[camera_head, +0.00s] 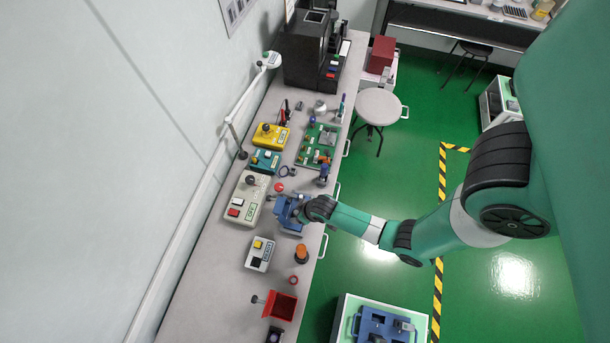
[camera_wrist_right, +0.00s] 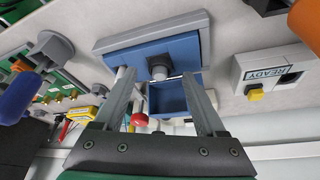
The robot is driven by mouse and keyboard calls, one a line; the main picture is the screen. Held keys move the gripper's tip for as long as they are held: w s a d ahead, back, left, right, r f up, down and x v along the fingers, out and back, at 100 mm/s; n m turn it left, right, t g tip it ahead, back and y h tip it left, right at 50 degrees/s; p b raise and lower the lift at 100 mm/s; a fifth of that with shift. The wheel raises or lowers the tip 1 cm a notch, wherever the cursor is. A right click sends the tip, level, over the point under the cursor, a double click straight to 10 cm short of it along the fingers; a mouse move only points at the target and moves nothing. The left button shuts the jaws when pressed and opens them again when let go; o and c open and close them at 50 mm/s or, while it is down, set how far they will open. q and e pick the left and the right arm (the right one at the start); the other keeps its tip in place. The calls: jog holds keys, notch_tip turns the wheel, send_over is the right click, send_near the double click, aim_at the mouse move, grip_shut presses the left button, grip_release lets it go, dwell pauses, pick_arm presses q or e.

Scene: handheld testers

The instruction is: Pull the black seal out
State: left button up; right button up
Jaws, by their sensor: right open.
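A blue tester (camera_head: 284,208) with a grey base lies near the middle of the bench, and it fills the upper middle of the right wrist view (camera_wrist_right: 185,52). A dark round plug (camera_wrist_right: 159,66) stands out from its blue face and looks like the black seal. My right gripper (camera_wrist_right: 160,80) is open, with one finger on either side of the plug; I cannot tell if either finger touches it. In the head view my right gripper (camera_head: 294,211) is over the tester and hides part of it. My left gripper is not in view.
A grey box with a black knob (camera_head: 245,199) is left of the tester. A white READY box (camera_head: 259,254), an orange-topped cylinder (camera_head: 301,254) and a red bin (camera_head: 281,304) are on the near side. A green board (camera_head: 317,147) and yellow box (camera_head: 270,136) are farther back.

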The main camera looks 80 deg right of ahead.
jog(key=shift+x, duration=1.15)
grip_shut()
dwell(1.0)
